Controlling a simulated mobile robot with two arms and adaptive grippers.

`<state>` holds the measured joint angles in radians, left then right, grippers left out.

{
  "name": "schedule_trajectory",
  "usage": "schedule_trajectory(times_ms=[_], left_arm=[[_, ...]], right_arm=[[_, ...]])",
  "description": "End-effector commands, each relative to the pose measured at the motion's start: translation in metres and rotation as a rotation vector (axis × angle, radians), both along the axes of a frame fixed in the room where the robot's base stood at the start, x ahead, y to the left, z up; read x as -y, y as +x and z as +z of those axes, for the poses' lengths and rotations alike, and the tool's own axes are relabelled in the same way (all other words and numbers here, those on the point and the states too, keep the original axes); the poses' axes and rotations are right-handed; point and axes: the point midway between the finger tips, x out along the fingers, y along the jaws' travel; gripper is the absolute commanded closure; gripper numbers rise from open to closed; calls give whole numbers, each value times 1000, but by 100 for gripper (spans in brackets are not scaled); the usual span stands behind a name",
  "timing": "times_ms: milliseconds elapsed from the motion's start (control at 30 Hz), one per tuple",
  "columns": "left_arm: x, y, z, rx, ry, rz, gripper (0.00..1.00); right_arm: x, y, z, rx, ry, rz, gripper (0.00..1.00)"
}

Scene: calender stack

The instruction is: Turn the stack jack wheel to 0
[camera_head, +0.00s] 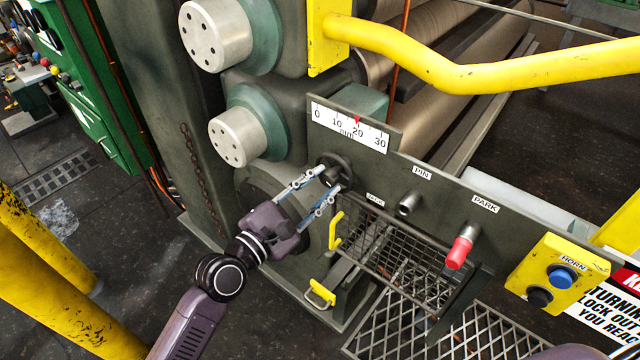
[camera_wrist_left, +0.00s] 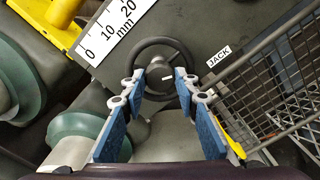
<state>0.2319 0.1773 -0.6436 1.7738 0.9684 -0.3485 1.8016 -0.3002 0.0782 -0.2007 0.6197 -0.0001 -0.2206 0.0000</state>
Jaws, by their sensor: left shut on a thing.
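The black jack wheel (camera_head: 343,160) sits on the grey-green panel (camera_head: 440,205), below a white millimetre scale (camera_head: 349,129) numbered 0 to 30. A small red pointer (camera_head: 358,120) on the scale stands at about 20. My left gripper (camera_head: 329,180) is shut on the jack wheel. In the left wrist view, its blue fingers (camera_wrist_left: 159,76) reach over the wheel (camera_wrist_left: 158,42) from both sides of the hub. The hub has a short white mark. The JACK label (camera_wrist_left: 219,57) is beside the wheel. My right gripper does not show.
To the right on the panel are the PIN knob (camera_head: 408,204), the red PARK handle (camera_head: 460,250) and the yellow HORN box (camera_head: 558,275). A wire mesh guard (camera_head: 405,262) is below. A yellow rail (camera_head: 480,72) crosses above.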

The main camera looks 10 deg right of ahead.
Motion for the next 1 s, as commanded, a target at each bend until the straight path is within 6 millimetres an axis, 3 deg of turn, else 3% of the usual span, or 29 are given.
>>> schedule_trajectory(times_ms=[400,867,900,1000], left_arm=[[0,0,-1,138,108,-1,96],[0,0,-1,150,119,0,96],[0,0,-1,150,118,-1,71],[0,0,-1,150,119,0,60]], right_arm=[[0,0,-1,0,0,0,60],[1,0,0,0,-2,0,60],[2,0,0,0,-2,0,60],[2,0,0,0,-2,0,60]])
